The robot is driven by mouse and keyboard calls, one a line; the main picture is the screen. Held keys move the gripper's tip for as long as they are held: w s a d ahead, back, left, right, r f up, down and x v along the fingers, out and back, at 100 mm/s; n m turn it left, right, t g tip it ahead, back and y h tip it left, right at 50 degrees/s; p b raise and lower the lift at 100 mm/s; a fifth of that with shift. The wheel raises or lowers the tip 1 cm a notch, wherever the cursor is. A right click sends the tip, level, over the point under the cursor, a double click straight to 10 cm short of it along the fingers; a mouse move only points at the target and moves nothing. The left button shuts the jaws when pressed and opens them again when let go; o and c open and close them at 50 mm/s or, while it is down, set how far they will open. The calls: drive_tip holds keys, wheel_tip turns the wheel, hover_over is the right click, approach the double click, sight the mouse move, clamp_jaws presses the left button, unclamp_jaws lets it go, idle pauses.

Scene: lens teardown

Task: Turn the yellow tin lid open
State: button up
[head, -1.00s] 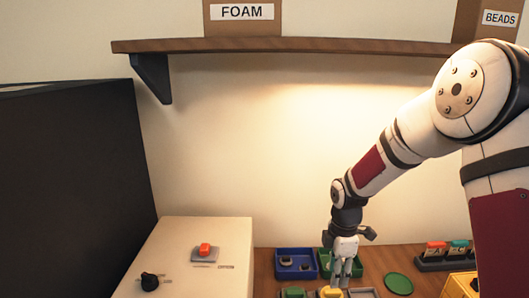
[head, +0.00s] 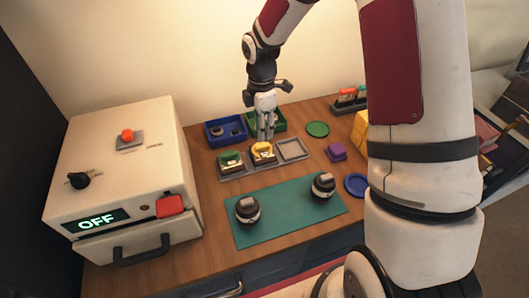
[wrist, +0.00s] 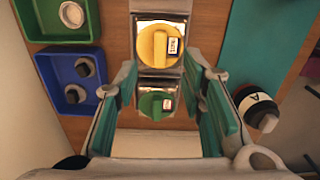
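The yellow tin lid (head: 263,149) is round with a raised bar across it and a small label. It sits on a square metal tin in the middle of a grey tray (head: 235,173). My gripper (head: 265,138) points down just above and behind it. In the wrist view the yellow lid (wrist: 158,47) lies ahead of my gripper (wrist: 165,80), whose two fingers are wide apart with nothing held. A tin with a green lid (wrist: 155,104) shows between the fingers; that green lid (head: 230,158) is left of the yellow one in the head view.
The tray's right slot (head: 292,149) is empty. A blue bin (head: 214,142) and a green bin (head: 281,118) stand behind. In front is a teal mat (head: 285,218) with two dark lens parts. A white machine (head: 120,165) reading OFF stands left; a purple block (head: 336,152) lies right.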

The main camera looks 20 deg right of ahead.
drive_tip(key=shift+r+p, duration=1.1)
drive_tip(key=shift+r, duration=1.9)
drive_tip(key=shift+r, duration=0.1)
wheel_tip(320, 180, up, 8)
drive_tip(key=m+t, duration=0.1)
drive_tip(key=m, duration=0.2)
hover_over(262, 145)
drive_tip(key=s, duration=0.4)
drive_tip(key=s+r+m+t+h, duration=0.1)
drive_tip(key=s+r+m+t, duration=0.1)
drive_tip(key=s+r+m, duration=0.55)
drive_tip(key=s+r+m+t, duration=0.1)
drive_tip(key=s+r+m, duration=0.2)
drive_tip(key=s, duration=0.5)
drive_tip(key=s+r+m+t+y, duration=0.1)
drive_tip(key=s+r+m, duration=0.2)
drive_tip(key=s, duration=0.6)
drive_tip(key=shift+s+r+m+t, duration=0.2)
drive_tip(key=shift+s+m+t, duration=0.1)
drive_tip(key=shift+m, duration=0.75)
drive_tip(key=shift+w+a, duration=0.1)
